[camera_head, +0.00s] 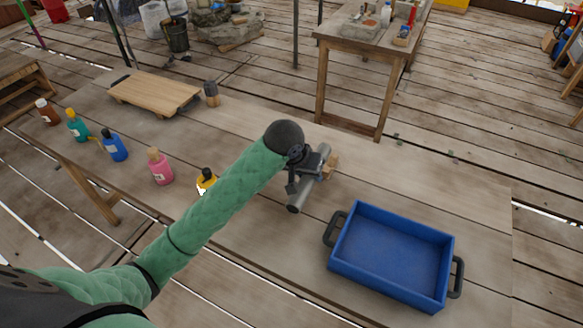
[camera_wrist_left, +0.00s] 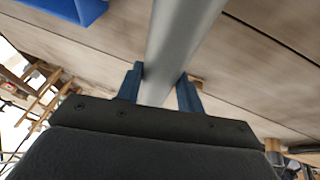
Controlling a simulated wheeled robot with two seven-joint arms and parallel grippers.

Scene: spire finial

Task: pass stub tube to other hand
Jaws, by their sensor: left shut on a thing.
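The stub tube (camera_head: 302,192) is a grey metal cylinder, seen in the head view just left of the blue tray. My left gripper (camera_head: 318,164) is shut on it, with the tube's near end sticking out toward me. In the left wrist view the tube (camera_wrist_left: 182,40) runs up between the two fingers of my left gripper (camera_wrist_left: 160,88). The gripper and arm hide part of the tube in the head view. Whether the tube touches the table is hard to tell. My right gripper is in neither view.
A blue tray (camera_head: 345,272) with dark handles stands on the table at the right. Pink (camera_head: 160,170), blue (camera_head: 115,148) and other bottles stand at the left, the yellow one (camera_head: 206,179) close to my arm. A wooden board (camera_head: 155,92) lies at the back left.

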